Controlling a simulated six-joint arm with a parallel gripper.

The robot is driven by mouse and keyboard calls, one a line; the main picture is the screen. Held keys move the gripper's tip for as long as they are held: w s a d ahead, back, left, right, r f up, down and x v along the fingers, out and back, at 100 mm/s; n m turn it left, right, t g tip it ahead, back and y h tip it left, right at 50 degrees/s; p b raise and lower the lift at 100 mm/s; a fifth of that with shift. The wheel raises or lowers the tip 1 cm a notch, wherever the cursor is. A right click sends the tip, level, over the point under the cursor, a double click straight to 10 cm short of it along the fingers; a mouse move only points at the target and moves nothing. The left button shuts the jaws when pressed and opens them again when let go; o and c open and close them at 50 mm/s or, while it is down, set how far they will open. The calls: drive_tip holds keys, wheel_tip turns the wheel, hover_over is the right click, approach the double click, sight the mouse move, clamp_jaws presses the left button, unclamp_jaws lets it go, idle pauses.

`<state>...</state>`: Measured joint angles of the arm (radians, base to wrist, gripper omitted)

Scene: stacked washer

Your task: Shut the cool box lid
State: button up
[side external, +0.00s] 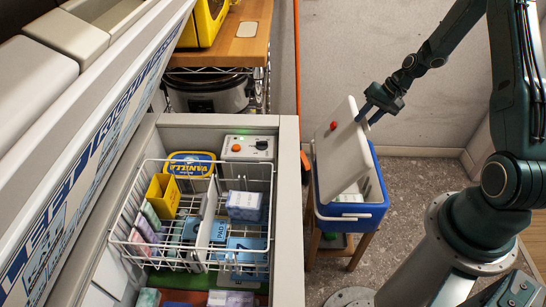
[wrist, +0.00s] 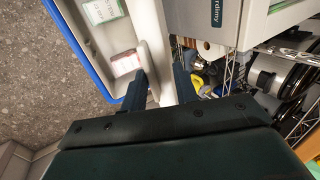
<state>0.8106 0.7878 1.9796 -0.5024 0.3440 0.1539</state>
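The cool box (side external: 352,214) is blue with a pale handle and stands on a small wooden stand right of the chest. Its white lid (side external: 337,160) is open, raised steeply above the box, with a red spot on its face. My gripper (side external: 370,113) is at the lid's upper right edge. In the wrist view, my two fingers (wrist: 160,92) stand on either side of the lid's edge (wrist: 160,50) and appear to touch it. The box's blue rim (wrist: 82,62) shows left of them, with packets (wrist: 125,62) inside. The far finger contact is partly hidden.
An open chest holds a white wire basket (side external: 150,249) with packets and a yellow vanilla tub (side external: 190,160). A wooden-topped wire rack (side external: 238,42) with a pot (side external: 208,93) stands behind. Speckled floor (side external: 412,181) is clear right of the cool box.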

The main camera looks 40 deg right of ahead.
drive_tip(key=shift+w+a+r+g+h, duration=0.25)
drive_tip(key=shift+w+a+r, duration=0.05)
drive_tip(key=shift+w+a, duration=0.25)
drive_tip(key=shift+w+a+r+g+h, duration=0.25)
drive_tip(key=shift+w+a+r, duration=0.05)
drive_tip(key=shift+w+a, duration=0.2)
drive_tip(key=w+a+r+g+h, duration=0.1)
drive_tip(key=w+a+g+h, duration=0.2)
drive_tip(key=w+a, duration=0.4)
drive_tip(key=shift+w+a+g, duration=0.25)
drive_tip(key=shift+g, duration=0.05)
drive_tip(key=shift+r+h, duration=0.1)
drive_tip(key=shift+h, duration=0.2)
